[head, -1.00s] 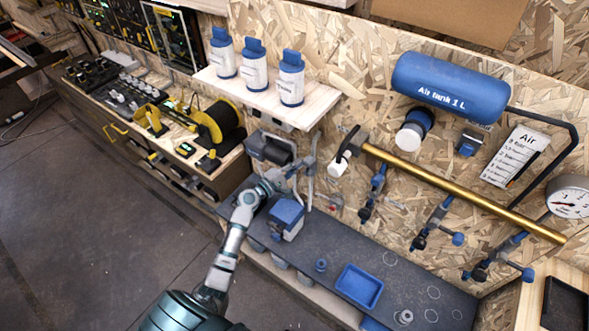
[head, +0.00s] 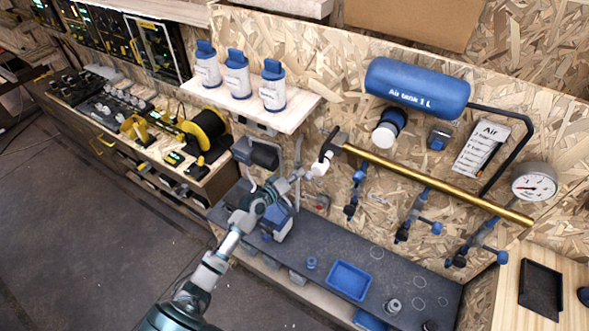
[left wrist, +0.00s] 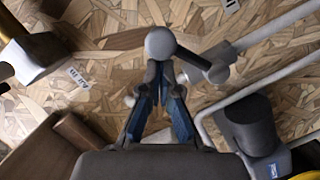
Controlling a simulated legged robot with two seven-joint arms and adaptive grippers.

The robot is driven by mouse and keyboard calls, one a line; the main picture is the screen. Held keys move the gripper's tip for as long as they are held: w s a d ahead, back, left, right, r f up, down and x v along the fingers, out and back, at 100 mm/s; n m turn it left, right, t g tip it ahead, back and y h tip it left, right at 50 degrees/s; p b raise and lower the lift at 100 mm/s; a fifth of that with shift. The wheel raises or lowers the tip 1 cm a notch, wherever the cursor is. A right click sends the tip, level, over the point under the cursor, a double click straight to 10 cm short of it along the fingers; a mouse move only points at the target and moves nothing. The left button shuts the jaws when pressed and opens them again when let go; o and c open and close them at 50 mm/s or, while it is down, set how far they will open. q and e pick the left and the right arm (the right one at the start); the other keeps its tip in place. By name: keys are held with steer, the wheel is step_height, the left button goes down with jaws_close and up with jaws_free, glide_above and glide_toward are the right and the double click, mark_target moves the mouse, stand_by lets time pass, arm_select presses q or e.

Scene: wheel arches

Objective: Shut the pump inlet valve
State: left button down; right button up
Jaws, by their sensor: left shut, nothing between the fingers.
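My left gripper (head: 296,174) is shut and empty, in front of the chipboard wall just left of the brass pipe's near end. In the left wrist view, its blue fingers (left wrist: 159,82) meet just below a grey round knob (left wrist: 160,43). The knob has a grey arm running right to a small fitting (left wrist: 217,73) on a pale pipe; this looks like the valve, though I cannot read a label on it. I cannot tell whether the fingertips touch the knob. The blue pump unit (head: 279,227) stands below on the bench, partly behind my arm. My right gripper is not in view.
A brass pipe (head: 430,182) crosses the wall to the right, with blue-handled valves (head: 415,215) below it. A shelf with white bottles (head: 237,73) overhangs above left. A dark cylinder (left wrist: 252,125) and pale pipes (left wrist: 265,88) sit close right in the wrist view.

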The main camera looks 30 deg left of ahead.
mark_target(305, 181)
arm_select(q)
steer(key=shift+d+f+m+g+y+p, duration=0.15)
steer(key=shift+d+f+m+y+p, duration=0.2)
steer(key=shift+d+f+m+p, duration=0.5)
steer(key=shift+d+f+m+g+y+p, duration=0.15)
steer(key=shift+d+f+m+y+p, duration=0.35)
steer(key=shift+m, duration=0.65)
steer(key=shift+a+f, duration=0.1)
steer(key=shift+a, duration=0.1)
steer(key=shift+a, duration=0.2)
